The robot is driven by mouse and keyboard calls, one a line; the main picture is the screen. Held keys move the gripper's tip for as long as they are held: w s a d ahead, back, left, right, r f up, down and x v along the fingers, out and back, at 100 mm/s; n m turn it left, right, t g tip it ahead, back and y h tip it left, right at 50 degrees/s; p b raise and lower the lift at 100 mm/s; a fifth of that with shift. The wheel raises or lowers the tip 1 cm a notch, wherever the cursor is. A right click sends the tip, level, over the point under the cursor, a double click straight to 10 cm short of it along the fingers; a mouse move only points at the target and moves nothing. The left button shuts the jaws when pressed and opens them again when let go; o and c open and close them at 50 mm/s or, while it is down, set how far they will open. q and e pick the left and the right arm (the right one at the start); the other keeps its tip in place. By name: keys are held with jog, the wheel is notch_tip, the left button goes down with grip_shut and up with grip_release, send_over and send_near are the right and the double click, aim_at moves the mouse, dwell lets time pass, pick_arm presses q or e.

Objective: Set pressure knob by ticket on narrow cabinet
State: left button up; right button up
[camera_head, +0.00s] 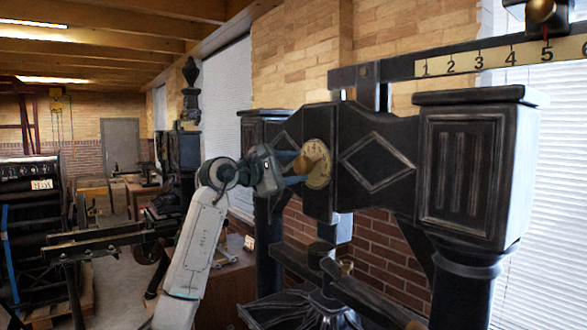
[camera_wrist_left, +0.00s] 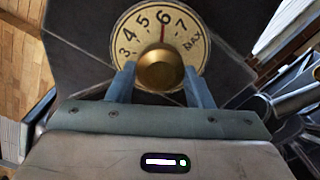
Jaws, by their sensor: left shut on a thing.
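A brass pressure knob (camera_head: 304,165) sits on a round cream dial (camera_head: 320,163) on the black press. In the left wrist view the knob (camera_wrist_left: 161,70) is in front of the dial (camera_wrist_left: 133,38), which shows 3 to 7 and MAX. A red line above the knob points at 6. My left gripper (camera_head: 291,172) is shut on the knob, with one blue-grey finger on each side of it in the left wrist view (camera_wrist_left: 160,82). A small white card (camera_head: 249,243) is on a brown cabinet behind my left arm; its writing is too small to read. My right gripper is out of view.
A black machine (camera_head: 28,215) with a white label stands at far left. Grey floor shows between the machines.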

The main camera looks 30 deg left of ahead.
pick_arm(q)
jog(key=o, duration=1)
jog(key=shift+s+a+f+b, duration=0.2)
jog(key=shift+s+a+b, duration=0.05)
jog(key=shift+s+b, duration=0.3)
jog(key=b+v, duration=0.5)
jog(key=v, duration=0.4)
jog(key=shift+s+r, duration=0.15)
jog(key=shift+s, duration=0.15)
